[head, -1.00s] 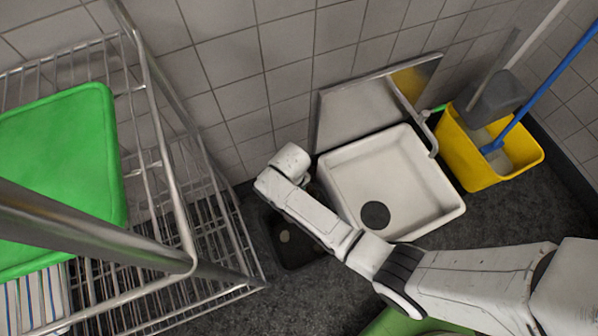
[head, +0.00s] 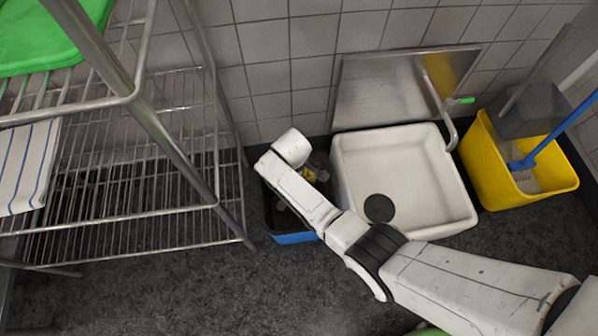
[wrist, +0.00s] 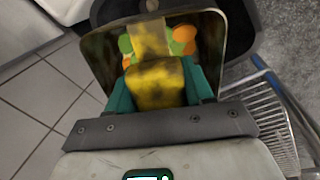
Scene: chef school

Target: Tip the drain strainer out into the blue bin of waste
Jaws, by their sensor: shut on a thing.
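My gripper (wrist: 160,84) is shut on a mottled yellow, grip-like part of the drain strainer (wrist: 208,45), between its teal fingers. The strainer looks like a dark, stained basket, with orange and green scraps (wrist: 183,38) showing inside, beyond the grip. In the head view the blue bin of waste (head: 292,238) stands on the floor left of the sink, with a dark inside. My wrist is above the bin and hides much of its opening. A bit of yellow (head: 309,174) shows beside my wrist; I cannot tell whether it is the strainer. My fingers are hidden in the head view.
A white floor sink (head: 400,165) with a dark round drain stands right of the bin. A yellow mop bucket (head: 490,165) is farther right. A wire rack (head: 150,165) stands close on the left. Dark floor in front is clear.

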